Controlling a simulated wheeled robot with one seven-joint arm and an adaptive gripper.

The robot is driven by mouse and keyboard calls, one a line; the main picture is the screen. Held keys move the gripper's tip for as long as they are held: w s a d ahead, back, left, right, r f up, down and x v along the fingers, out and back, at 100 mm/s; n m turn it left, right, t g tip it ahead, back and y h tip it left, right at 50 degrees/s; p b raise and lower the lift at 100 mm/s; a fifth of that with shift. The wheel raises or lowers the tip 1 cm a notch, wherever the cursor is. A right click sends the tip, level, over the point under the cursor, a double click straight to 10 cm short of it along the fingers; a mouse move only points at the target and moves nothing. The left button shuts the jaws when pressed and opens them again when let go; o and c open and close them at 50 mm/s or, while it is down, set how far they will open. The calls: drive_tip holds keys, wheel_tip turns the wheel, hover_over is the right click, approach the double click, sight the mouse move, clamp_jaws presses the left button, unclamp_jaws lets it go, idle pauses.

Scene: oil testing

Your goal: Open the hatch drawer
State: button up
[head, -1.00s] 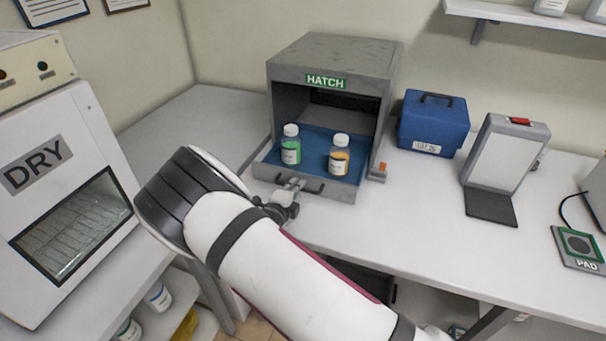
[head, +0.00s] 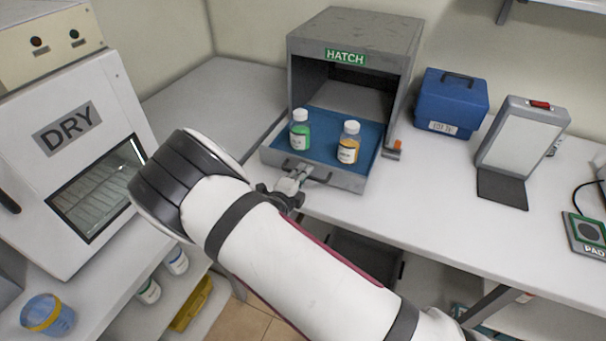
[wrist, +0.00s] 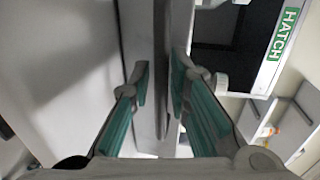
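My gripper (head: 298,183) is at the drawer front, at the left part of the dark handle (head: 321,180). In the wrist view my gripper (wrist: 160,85) has its teal pads drawn in on both sides of a grey bar, seemingly the handle. The exact contact is hard to see.
A white DRY cabinet (head: 65,130) stands at left. A blue case (head: 451,104), a grey stand (head: 519,150) and a PAD device (head: 588,236) are to the right on the bench. Bench beside the drawer is clear.

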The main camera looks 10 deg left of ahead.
idle(0.3)
drive_tip(key=v, duration=1.2)
